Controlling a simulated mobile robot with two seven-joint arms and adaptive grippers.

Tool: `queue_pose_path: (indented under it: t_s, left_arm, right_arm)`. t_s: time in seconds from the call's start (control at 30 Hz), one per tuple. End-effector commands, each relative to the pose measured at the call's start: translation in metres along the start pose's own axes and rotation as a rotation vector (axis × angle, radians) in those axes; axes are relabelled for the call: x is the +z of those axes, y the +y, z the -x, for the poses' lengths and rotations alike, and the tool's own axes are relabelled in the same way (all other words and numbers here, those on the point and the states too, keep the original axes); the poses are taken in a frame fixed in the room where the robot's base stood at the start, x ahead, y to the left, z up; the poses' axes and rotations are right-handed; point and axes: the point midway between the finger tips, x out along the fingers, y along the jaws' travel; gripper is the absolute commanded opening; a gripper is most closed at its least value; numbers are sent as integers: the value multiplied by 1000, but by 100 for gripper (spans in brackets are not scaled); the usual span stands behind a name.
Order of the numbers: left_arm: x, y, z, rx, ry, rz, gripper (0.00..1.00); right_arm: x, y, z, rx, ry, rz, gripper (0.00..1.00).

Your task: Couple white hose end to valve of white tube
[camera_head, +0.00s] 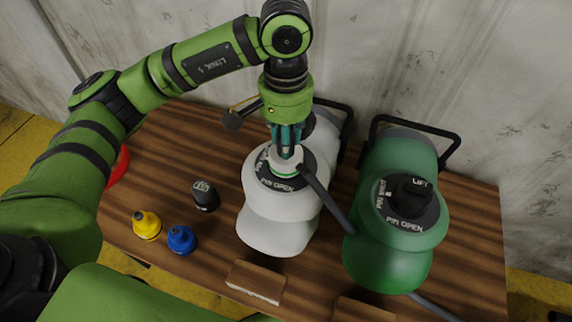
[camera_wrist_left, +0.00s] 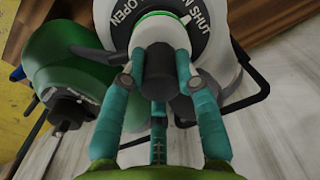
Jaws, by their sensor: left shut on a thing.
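The white tube (camera_head: 275,228) lies on the wooden table, with its round dark valve plate (camera_head: 315,160) facing up. The plate is lettered "PIN OPEN" and also shows in the left wrist view (camera_wrist_left: 196,45). My left gripper (camera_head: 287,150) points down over the valve's centre. It is shut on the white hose end, whose dark body (camera_wrist_left: 158,68) shows between the fingers (camera_wrist_left: 155,55). Its white collar is over the valve's middle, with a green ring at the collar's edge. I cannot tell whether it is fully seated. My right gripper is out of view.
A green tube (camera_head: 385,262) with a dark valve cap (camera_head: 410,192) lies to the right. A dark hose (camera_head: 330,203) runs from the hose end between the tubes. Yellow (camera_head: 146,225), blue (camera_head: 181,240) and black (camera_head: 205,197) fittings stand left. A wooden block (camera_head: 255,283) is in front.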

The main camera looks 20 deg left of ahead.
Motion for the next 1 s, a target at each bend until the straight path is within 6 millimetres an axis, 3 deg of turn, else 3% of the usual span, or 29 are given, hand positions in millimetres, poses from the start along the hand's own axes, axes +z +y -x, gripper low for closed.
queue_pose_path:
  t_s: [0.23, 0.6, 0.9, 0.93, 1.0]
  left_arm:
    - [1, 0, -3, -1, -4, -26, 0]
    - [1, 0, -4, 0, -4, -316, 0]
    - [1, 0, -1, 0, -6, -355, 0]
    - [1, 0, -1, 0, -6, -355, 39]
    - [1, 0, -1, 0, -5, -354, 59]
  right_arm:
    - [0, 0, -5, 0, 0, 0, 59]
    - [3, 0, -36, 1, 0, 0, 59]
    - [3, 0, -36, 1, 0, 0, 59]
    - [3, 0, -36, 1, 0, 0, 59]
    - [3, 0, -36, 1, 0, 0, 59]
